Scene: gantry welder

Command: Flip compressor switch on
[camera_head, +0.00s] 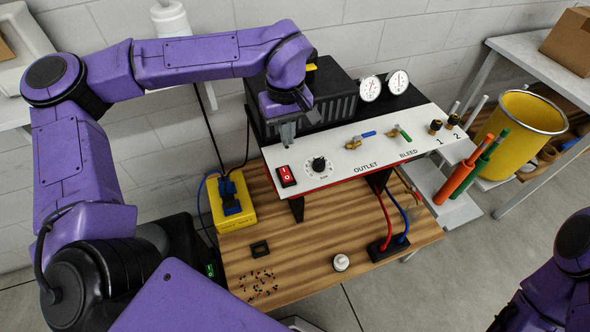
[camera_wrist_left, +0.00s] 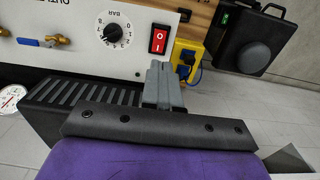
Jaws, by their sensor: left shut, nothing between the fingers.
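The red rocker switch (camera_head: 286,176) sits at the left end of the white compressor panel (camera_head: 330,178), next to a black pressure dial (camera_head: 319,164). My left gripper (camera_head: 288,141) is shut and empty, pointing down just behind and above the switch. In the left wrist view, the red switch (camera_wrist_left: 159,39) with its white marks lies just beyond the tips of my left gripper (camera_wrist_left: 160,65). A small gap shows in the picture between tips and switch; I cannot tell the true distance. My right gripper is out of view.
Blue-handled (camera_head: 360,139) and green-handled (camera_head: 398,133) valves stand along the panel. Two gauges (camera_head: 384,87) rise behind it. A yellow power box (camera_head: 231,204) sits on the wooden bench (camera_head: 300,240). Orange and green torches (camera_head: 471,168) stand at the right, beside a yellow bin (camera_head: 518,135).

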